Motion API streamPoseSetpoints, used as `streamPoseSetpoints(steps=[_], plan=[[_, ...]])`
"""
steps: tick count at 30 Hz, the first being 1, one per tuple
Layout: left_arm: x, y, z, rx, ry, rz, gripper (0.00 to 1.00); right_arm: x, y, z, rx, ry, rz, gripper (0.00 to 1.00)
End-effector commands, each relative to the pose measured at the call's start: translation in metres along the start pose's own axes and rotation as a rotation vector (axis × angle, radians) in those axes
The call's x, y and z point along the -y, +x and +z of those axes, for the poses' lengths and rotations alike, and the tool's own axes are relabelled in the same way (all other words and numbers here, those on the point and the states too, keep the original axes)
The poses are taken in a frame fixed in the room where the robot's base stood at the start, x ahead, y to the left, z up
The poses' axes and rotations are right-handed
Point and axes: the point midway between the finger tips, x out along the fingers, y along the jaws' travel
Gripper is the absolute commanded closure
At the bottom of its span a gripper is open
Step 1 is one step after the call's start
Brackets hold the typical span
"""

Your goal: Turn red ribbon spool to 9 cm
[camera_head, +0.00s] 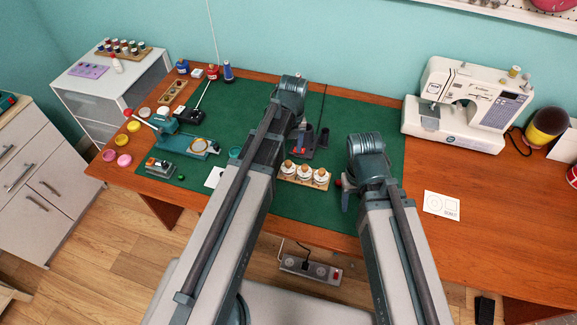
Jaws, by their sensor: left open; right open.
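A small red round piece (338,183) shows beside my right gripper; I cannot tell whether it is the red ribbon spool. A red round spool (108,155) also lies at the table's left edge, next to a pink one (124,160). No 9 cm mark is legible. My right gripper (348,198) is partly hidden by its own arm, low over the front of the mat, and holds nothing I can see. My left arm reaches over the middle of the mat; its fingers are hidden behind the arm.
A green mat (365,115) covers the middle of the wooden table. A tray of white-topped jars (304,174) lies between my arms. A teal device (185,143) stands at left, a sewing machine (470,105) at back right. The table's right front is mostly clear around a white card (441,204).

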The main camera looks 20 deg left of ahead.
Motion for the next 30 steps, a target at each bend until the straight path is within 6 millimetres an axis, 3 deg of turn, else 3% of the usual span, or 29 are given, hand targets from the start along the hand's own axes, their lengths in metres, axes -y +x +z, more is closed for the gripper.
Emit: streamPoseSetpoints(steps=[1, 12, 24, 30], plan=[[0.000, 0.015, 0.000, 0.000, 0.000, 0.000, 0.39, 0.002, 0.015, -0.001, 0.000, 0.000, 0.000, 0.42], [0.000, 0.061, 0.000, 0.000, 0.000, 0.000, 0.39, 0.006, 0.060, -0.004, 0.000, 0.000, 0.000, 0.42], [0.000, 0.064, 0.000, 0.000, 0.000, 0.000, 0.39, 0.006, 0.064, -0.004, 0.000, 0.000, 0.000, 0.42], [0.000, 0.064, 0.000, 0.000, 0.000, 0.000, 0.73, 0.006, 0.064, -0.004, 0.000, 0.000, 0.000, 0.42]])
